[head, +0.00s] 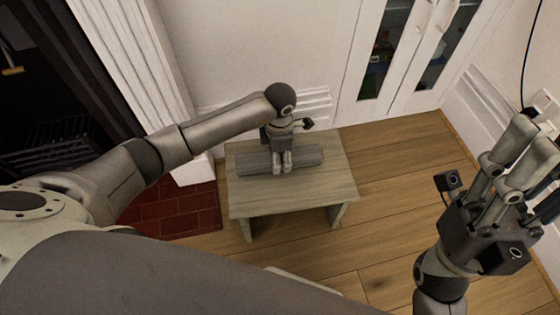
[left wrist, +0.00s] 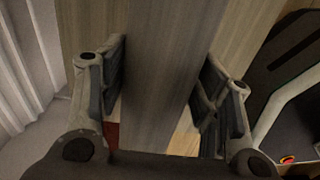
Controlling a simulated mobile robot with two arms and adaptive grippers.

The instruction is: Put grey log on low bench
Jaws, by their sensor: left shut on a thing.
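The grey log (head: 254,163) lies lengthwise left to right over the top of the low bench (head: 300,199). It looks to be on the bench top or very close above it; I cannot tell which. My left gripper (head: 282,168) points down and is shut on the log near its middle. In the left wrist view the log (left wrist: 165,60) runs between the two fingers of my left gripper (left wrist: 163,88), with the pale bench top (left wrist: 240,35) behind it. My right gripper (head: 530,130) is raised at the right, its fingers apart and empty.
Red hearth tiles (head: 175,211) lie left of the bench, beside a white fluted column (head: 145,75) and the dark fireplace. A white cabinet with glass doors (head: 400,55) stands behind. The wooden floor (head: 400,180) right of the bench is clear.

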